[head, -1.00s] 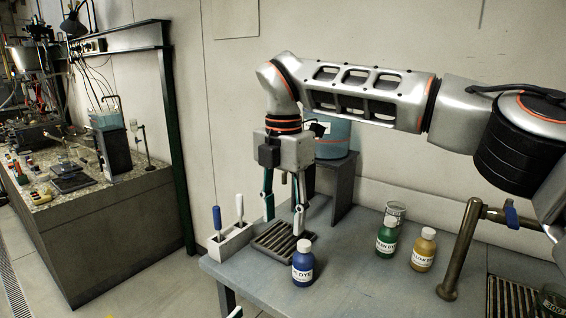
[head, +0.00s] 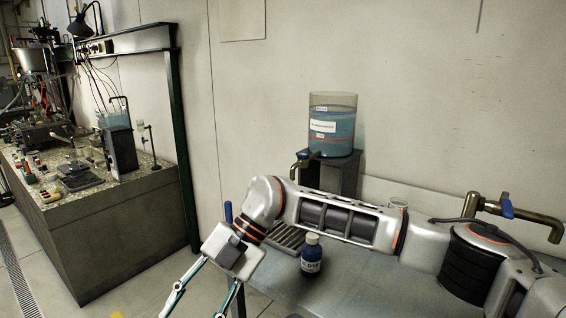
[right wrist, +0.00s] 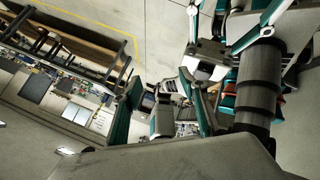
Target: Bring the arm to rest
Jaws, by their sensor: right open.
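My right arm comes in from the right in the head view and bends down to the lower left. Its gripper (head: 192,308) hangs past the left side of the bench, over the floor, with its fingers spread apart and nothing between them. The right wrist view shows its teal fingers apart at the middle, with blurred lab gear beyond them. Teal-and-white links and a dark cylinder at the upper right of that view look like my other arm; its fingertips are cut off.
A tank (head: 333,128) of blue liquid stands behind on a stand. A brass tap (head: 520,216) is at the right. A second bench (head: 110,240) stands at the left.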

